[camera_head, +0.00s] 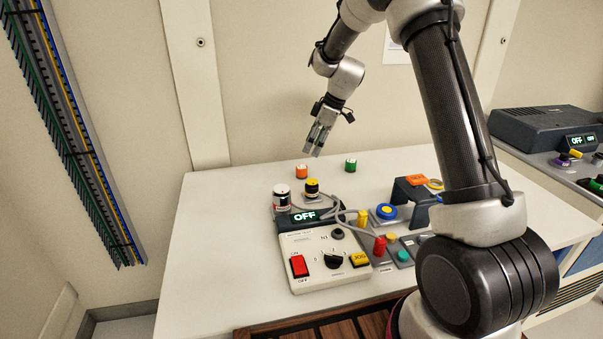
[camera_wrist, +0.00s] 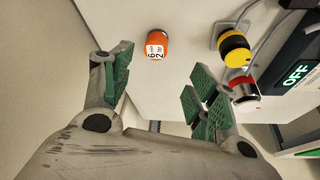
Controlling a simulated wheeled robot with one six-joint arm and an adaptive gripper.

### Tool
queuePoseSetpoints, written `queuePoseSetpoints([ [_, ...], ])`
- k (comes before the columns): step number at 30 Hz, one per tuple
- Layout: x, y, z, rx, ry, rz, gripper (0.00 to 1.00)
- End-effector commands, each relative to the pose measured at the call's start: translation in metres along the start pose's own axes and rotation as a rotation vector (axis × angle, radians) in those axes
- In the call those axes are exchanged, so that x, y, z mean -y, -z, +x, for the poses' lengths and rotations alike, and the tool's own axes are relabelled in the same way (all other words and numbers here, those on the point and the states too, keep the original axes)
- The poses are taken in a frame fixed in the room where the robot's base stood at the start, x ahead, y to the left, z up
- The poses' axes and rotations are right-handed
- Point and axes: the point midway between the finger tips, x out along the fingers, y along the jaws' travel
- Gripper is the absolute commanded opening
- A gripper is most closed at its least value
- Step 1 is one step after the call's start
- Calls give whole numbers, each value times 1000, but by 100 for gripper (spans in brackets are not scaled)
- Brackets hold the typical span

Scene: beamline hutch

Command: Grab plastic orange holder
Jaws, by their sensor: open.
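A small orange plastic holder (camera_head: 302,171) stands upright near the back edge of the white table. My gripper (camera_head: 316,143) is above the table's back part, close to the holder in the head view and pointing down. In the wrist view my gripper (camera_wrist: 160,88) is open, with green-padded fingers wide apart and nothing between them. The holder is apart from both fingers.
A green holder (camera_head: 350,165) stands to the right. A control box (camera_head: 325,262) with an "OFF" display and cables, and a dark bracket (camera_head: 408,193) with an orange top piece, fill the middle. The table's left side is clear.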

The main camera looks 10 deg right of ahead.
Motion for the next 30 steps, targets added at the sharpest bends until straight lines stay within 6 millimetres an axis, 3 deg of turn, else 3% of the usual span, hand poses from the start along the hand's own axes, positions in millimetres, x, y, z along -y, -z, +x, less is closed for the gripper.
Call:
queuePoseSetpoints([
  [3, -10, 1, 25, -9, 12, -44, 59],
  [14, -10, 1, 65, -11, 16, -57, 59],
  [21, -8, 1, 101, -10, 17, -56, 59],
  [29, -9, 1, 107, -10, 15, -56, 59],
  [30, -9, 1, 107, -10, 15, -56, 52],
])
